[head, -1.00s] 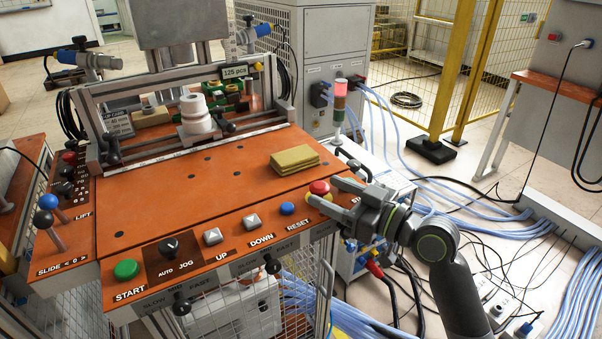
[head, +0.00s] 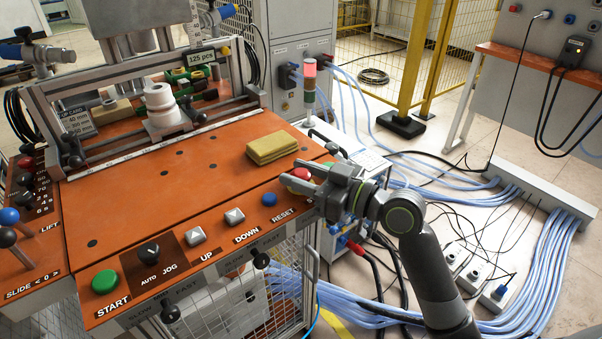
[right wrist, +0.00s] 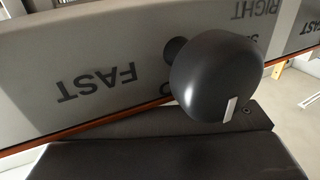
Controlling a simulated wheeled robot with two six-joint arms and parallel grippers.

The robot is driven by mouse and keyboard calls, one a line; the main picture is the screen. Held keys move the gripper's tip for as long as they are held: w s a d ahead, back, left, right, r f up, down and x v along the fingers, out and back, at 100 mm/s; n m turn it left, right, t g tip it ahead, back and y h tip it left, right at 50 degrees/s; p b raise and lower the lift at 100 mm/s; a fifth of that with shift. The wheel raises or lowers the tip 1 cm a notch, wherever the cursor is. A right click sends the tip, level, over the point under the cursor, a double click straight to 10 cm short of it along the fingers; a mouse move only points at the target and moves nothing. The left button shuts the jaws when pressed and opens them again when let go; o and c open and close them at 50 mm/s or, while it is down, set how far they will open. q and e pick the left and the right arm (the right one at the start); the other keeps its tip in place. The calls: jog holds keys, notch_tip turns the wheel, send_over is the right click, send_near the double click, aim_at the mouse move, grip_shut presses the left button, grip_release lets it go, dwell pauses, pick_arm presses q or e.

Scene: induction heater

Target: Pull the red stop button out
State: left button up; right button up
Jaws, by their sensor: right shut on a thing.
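The red stop button (head: 301,173) is at the right end of the orange control panel (head: 130,215), past the blue RESET button (head: 268,199). My right gripper (head: 304,180) reaches in from the right, with its fingers shut on the red button. The fingers hide part of the button and its base, so I cannot tell how far out it stands. The right wrist view does not show the red button; it shows a dark round knob (right wrist: 215,75) on the grey front strip marked FAST, above a dark surface. My left gripper is not in view.
A yellow stack of pads (head: 271,148) lies on the panel behind the button. A red and green signal lamp (head: 310,85) stands farther back. START (head: 105,282), the selector and the UP and DOWN buttons line the front edge. Cables cover the floor at right.

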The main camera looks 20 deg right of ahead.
grip_shut()
jog(key=shift+r, duration=0.3)
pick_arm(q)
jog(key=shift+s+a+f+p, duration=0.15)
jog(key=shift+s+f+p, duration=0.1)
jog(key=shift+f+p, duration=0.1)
pick_arm(e)
jog(key=shift+r, duration=0.4)
jog(key=o, duration=1)
grip_release()
jog(key=shift+o, duration=0.2)
jog(key=shift+f, duration=0.1)
jog(key=shift+d, duration=0.1)
